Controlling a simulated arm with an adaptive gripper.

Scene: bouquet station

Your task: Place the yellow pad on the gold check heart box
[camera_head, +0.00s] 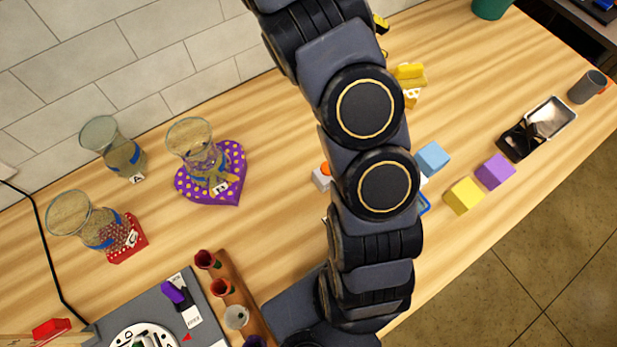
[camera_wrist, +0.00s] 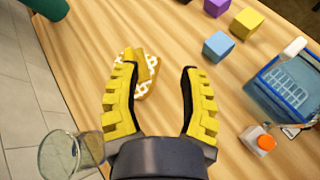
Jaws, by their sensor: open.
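The yellow pad (camera_head: 410,72) (camera_wrist: 147,64) lies against the gold check heart box (camera_head: 411,98) (camera_wrist: 144,90), which shows white and gold checks around the pad's edge in the wrist view. The pad appears to overlap the box; I cannot tell whether it rests fully on it. In the head view my arm hides part of the table, and only bits of my gripper (camera_head: 382,38) show.
A glass vase (camera_wrist: 68,156) stands close to my left finger in the wrist view. Blue (camera_head: 432,158), yellow (camera_head: 464,196) and purple (camera_head: 495,171) cubes and a blue basket (camera_wrist: 285,90) lie to the right. Other vases, a purple heart box (camera_head: 226,192) and a red box stand left.

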